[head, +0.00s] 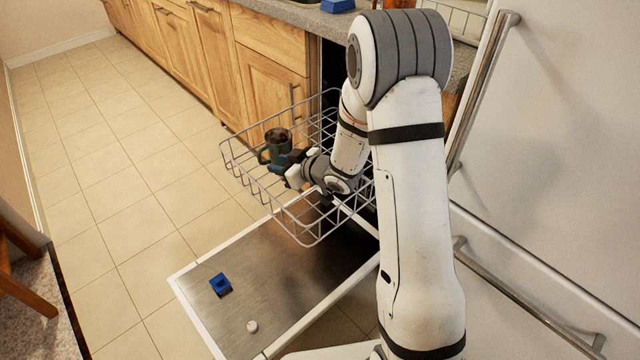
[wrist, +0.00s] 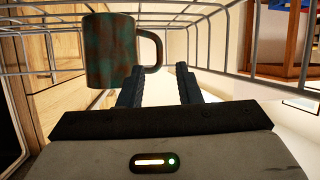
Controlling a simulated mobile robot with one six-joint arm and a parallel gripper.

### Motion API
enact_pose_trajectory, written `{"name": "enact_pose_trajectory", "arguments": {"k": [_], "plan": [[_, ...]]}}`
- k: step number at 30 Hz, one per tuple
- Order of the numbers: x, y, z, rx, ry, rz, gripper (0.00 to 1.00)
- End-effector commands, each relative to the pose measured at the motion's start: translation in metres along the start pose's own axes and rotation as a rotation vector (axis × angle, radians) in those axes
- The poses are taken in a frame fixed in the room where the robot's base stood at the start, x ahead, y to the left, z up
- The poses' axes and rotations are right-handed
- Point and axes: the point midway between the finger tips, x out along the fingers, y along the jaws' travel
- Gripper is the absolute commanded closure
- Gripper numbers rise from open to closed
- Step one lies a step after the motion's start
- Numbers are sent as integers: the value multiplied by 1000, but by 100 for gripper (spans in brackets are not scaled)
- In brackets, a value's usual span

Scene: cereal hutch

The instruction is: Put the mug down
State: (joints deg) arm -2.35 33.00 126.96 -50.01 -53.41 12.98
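The mug (head: 278,142), dark teal with brown patches, appears upright within the pulled-out wire rack (head: 298,238) in the head view. In the wrist view the mug (wrist: 112,52) is at the upper left, with its handle to the right. My gripper (head: 281,163) is low in the rack beside the mug. In the wrist view my gripper (wrist: 158,72) has its two dark fingers apart, with a clear gap between them. The handle's lower end is near the left fingertip; I cannot tell whether they touch. The mug's base contact is hidden.
The dishwasher door (head: 300,262) is folded down below the rack. A blue block (head: 220,284) and a small white round object (head: 252,326) lie on it. Wooden cabinets (head: 270,85) stand behind. The tiled floor (head: 110,210) at left is clear.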

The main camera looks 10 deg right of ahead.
Motion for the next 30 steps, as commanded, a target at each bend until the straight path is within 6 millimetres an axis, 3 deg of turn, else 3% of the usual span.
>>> {"name": "enact_pose_trajectory", "arguments": {"k": [5,8,12,16,20,24,30], "plan": [[-15,15,-6,-5,-65,81,69],[-40,34,-11,6,-162,190,69],[-94,53,-14,64,-336,356,69],[-158,51,-11,171,-515,486,69],[-222,25,-4,317,-686,546,69],[-283,-22,4,487,-849,553,69],[-333,-81,9,651,-992,486,69]]}}
